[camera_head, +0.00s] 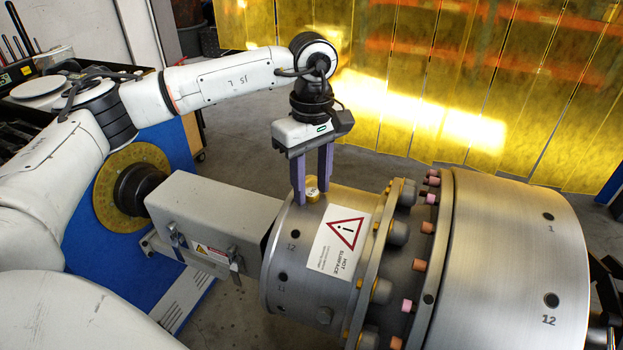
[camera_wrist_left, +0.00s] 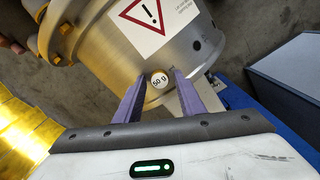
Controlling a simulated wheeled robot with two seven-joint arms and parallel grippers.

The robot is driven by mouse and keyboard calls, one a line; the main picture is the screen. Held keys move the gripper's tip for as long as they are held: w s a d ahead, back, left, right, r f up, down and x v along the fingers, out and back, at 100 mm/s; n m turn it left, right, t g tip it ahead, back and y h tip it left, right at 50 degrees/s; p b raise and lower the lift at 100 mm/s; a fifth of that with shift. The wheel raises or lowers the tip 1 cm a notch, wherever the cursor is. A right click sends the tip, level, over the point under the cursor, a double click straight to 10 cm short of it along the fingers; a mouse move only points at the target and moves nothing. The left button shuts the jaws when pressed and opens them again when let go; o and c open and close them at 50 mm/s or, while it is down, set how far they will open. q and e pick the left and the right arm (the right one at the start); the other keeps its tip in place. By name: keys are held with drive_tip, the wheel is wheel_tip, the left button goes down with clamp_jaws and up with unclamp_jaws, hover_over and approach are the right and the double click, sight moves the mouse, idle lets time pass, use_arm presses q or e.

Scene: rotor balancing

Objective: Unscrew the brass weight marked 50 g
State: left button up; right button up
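The brass weight (camera_head: 312,189) sits on top of the grey steel rotor's narrower left section (camera_head: 350,268). In the left wrist view the weight's pale round face (camera_wrist_left: 159,79) appears to read 50 g. My left gripper (camera_head: 313,192) points down at the weight from above, with its purple fingers on either side of it. In the left wrist view the fingers (camera_wrist_left: 160,82) stand apart, with a small gap seeming to show on each side of the weight. The fingers hide part of its side. My right gripper is not in view.
A flange with bolts and pink and orange plugs lies to the right. A grey housing (camera_head: 215,215) joins the rotor on the left. Yellow curtains (camera_head: 450,75) hang behind.

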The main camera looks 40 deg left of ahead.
use_arm(q)
clamp_jaws()
drive_tip(key=n, duration=0.4)
drive_tip(key=shift+n+p, duration=0.35)
drive_tip(key=shift+n, duration=0.05)
drive_tip(key=n, duration=0.4)
drive_tip(key=shift+r+p, duration=0.1)
drive_tip(key=shift+p, duration=0.2)
drive_tip(key=n, duration=0.5)
drive_tip(key=shift+p, duration=0.4)
drive_tip(key=n, duration=0.4)
drive_tip(key=shift+n+p, duration=0.3)
